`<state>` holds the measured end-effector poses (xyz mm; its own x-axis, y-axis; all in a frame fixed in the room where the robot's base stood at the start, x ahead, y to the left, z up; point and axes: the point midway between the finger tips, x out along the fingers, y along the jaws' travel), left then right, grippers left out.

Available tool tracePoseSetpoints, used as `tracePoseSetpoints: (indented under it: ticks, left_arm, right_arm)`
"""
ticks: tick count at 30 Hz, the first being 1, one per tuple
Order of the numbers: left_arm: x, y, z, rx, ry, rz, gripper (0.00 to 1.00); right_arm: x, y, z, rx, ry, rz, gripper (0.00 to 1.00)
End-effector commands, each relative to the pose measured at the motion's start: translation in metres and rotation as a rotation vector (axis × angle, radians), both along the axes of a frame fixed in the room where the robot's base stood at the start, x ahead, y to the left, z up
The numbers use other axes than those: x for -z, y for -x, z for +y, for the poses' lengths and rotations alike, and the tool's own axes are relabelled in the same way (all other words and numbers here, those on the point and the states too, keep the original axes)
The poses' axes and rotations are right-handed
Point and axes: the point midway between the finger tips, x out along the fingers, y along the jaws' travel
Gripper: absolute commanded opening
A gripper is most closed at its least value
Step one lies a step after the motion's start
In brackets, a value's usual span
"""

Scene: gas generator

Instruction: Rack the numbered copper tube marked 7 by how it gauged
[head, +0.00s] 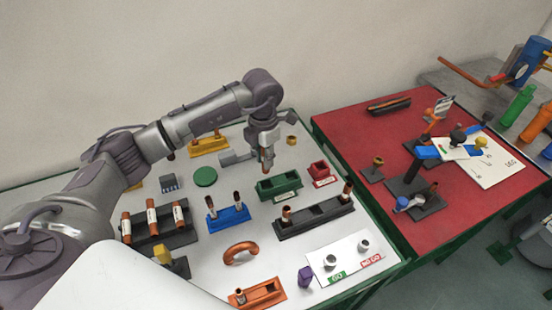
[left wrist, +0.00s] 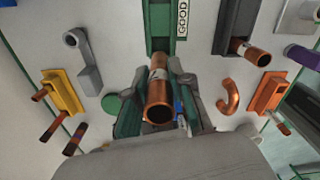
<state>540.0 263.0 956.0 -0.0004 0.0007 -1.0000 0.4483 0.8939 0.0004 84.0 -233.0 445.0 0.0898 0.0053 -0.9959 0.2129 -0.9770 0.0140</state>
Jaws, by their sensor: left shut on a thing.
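My left gripper (head: 266,150) is shut on a copper tube (head: 267,166) and holds it above the white table, behind the green tray. In the left wrist view my left gripper (left wrist: 158,104) has its fingers on both sides of the copper tube (left wrist: 158,98), whose open end faces the camera. A pale label shows on the tube, but I cannot read its number. The green tray (head: 279,195) also shows in the left wrist view (left wrist: 160,45), marked GOOD, just beyond the tube. A red tray (head: 320,181) stands right of it. My right gripper is not in view.
A GO and NO GO gauge plate (head: 330,262) lies front right. A dark rack (head: 318,220) holds upright tubes. Another dark rack (head: 180,238) holds labelled copper tubes. A blue rack (head: 230,220), copper bend (head: 240,249) and orange block (head: 262,296) stand nearby. A red-topped table (head: 360,130) adjoins.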

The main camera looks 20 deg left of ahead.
Motion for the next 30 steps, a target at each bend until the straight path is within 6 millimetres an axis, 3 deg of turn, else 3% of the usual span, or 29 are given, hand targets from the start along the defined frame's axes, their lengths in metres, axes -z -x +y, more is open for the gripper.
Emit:
tracePoseSetpoints:
  ticks: [9,24,30]
  left_arm:
    - [0.001,0.000,0.000,0.002,-0.001,-0.002,0.00]
    - [0.044,0.000,-0.001,0.002,-0.001,0.000,0.00]
    - [0.048,0.000,-0.001,0.002,0.000,0.000,0.00]
  right_arm:
    - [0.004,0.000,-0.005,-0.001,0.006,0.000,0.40]
    - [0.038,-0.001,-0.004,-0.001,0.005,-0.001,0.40]
    - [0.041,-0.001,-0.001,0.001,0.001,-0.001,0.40]
